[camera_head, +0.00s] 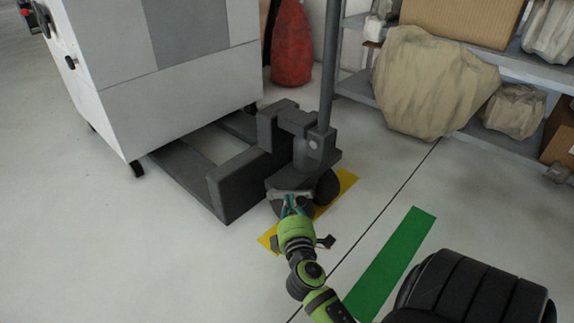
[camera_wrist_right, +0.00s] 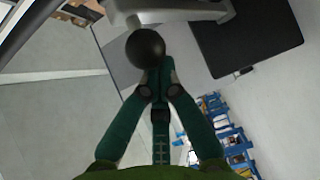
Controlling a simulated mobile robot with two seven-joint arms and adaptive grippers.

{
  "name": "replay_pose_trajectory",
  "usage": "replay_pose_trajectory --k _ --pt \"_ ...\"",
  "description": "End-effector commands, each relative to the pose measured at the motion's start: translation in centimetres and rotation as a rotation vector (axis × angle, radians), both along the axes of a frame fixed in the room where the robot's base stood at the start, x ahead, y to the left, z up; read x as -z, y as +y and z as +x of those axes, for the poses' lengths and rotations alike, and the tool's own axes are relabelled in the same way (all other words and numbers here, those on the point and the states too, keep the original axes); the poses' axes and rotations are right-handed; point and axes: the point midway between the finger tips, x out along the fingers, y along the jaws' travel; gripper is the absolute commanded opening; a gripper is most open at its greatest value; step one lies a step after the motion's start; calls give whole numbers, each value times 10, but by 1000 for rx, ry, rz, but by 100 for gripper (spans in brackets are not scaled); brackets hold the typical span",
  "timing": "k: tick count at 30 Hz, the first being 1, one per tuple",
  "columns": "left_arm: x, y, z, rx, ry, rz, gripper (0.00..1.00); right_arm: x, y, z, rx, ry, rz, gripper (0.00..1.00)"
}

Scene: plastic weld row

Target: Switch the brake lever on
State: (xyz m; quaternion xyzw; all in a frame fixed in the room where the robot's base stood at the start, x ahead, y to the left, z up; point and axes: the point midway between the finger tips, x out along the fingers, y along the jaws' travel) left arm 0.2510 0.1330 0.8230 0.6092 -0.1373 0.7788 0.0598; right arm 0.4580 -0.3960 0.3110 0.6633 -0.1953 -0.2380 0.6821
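In the wrist view a dark round knob (camera_wrist_right: 145,48) shows right at the tips of my right gripper (camera_wrist_right: 160,70); it looks like the end of the brake lever. The lever's shaft is hidden. The two green fingers converge and their tips are together or nearly so. The knob sits at the left of the tips, and no clear grip on it shows. In the head view my right gripper (camera_head: 293,200) is low, at the base of the dark pallet jack (camera_head: 240,180), in front of its upright handle (camera_head: 329,70). My left gripper is not in view.
A large grey-white cabinet (camera_head: 180,95) stands over the jack's forks. A yellow floor strip (camera_head: 343,186) runs under the jack's wheel. A green strip (camera_head: 390,260) lies on open floor to the right. Shelves with a covered bundle (camera_head: 430,80) stand behind right.

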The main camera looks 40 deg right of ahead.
Motion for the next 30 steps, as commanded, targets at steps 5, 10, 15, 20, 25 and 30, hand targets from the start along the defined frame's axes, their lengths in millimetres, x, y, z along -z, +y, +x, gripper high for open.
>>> replay_pose_trajectory --k 5,10,15,20,25,30 --pt "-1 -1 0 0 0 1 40 4 -1 -3 4 4 1 0" --pt "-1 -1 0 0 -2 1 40 4 -2 -3 6 5 2 0" --pt "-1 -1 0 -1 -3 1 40 5 -2 -4 7 6 3 0" --pt "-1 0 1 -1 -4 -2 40 6 2 -9 8 7 5 0" --pt "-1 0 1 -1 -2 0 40 4 17 -31 9 9 4 0" --pt "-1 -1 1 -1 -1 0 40 1 34 -52 4 5 3 0"
